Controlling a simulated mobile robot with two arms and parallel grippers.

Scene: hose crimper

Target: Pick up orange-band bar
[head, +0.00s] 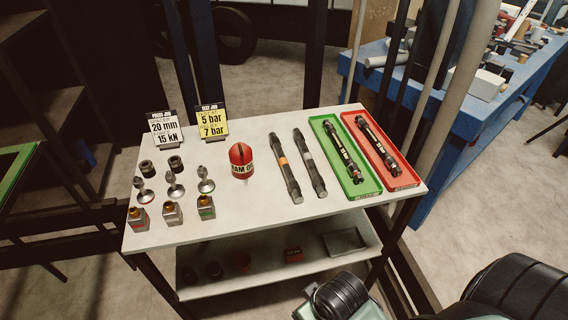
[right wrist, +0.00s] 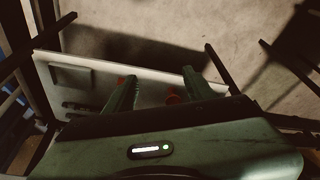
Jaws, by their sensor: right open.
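The orange-band bar (head: 285,167) is a dark bar with an orange band near its middle. It lies on the white table top (head: 240,212), left of a similar bar with a pale band (head: 309,162), with a narrow gap between them. My right gripper (right wrist: 160,74) shows in the right wrist view with its two green fingers apart and nothing between them that I can see held. The orange-band bar cannot be made out in that view. My left gripper is in neither view.
A green tray (head: 371,191) and a red tray (head: 405,183) each hold a bar, right of the loose bars. A red dome (head: 241,160), small fittings (head: 175,187) and two sign cards (head: 213,121) stand to the left. A lower shelf (head: 225,288) lies beneath.

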